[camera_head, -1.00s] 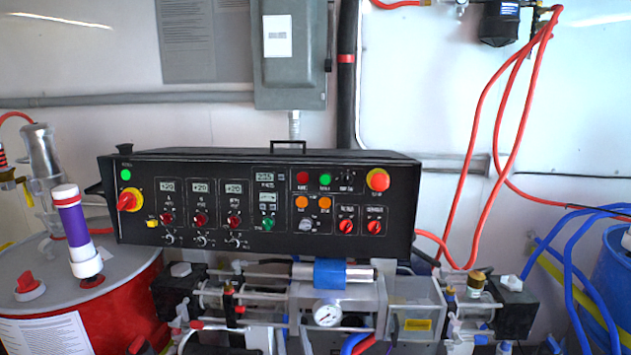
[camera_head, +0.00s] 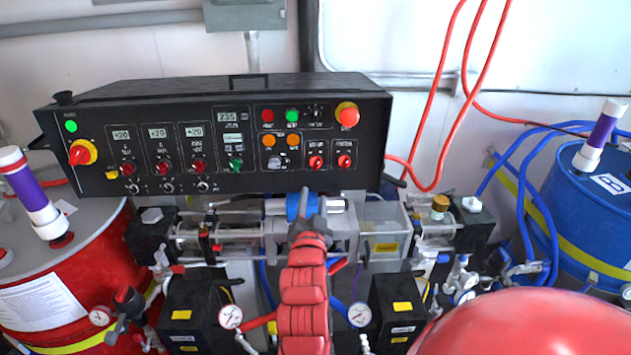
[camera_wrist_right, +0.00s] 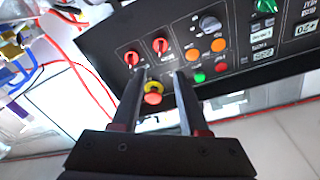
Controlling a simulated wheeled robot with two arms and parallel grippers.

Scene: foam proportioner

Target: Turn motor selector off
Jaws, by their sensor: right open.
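The black control panel (camera_head: 225,135) shows in the head view with two small red selector knobs side by side, the left one (camera_head: 315,162) and the right one (camera_head: 344,161). Their labels are too small to tell which is the motor selector. My right gripper (camera_head: 308,207) is below the panel's lower edge, under the left knob. In the right wrist view its two fingers (camera_wrist_right: 160,76) are apart and empty, pointing at the panel face. Both red knobs (camera_wrist_right: 131,58) (camera_wrist_right: 160,45) show beyond the fingertips there. My left gripper is not in view.
A red stop button on a yellow base (camera_head: 347,115) sits above the knobs; it also shows between the fingers in the right wrist view (camera_wrist_right: 153,97). Orange buttons (camera_head: 292,140) lie to the knobs' left. Pump parts (camera_head: 385,222) stand below the panel, with red (camera_head: 70,285) and blue (camera_head: 590,205) drums either side.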

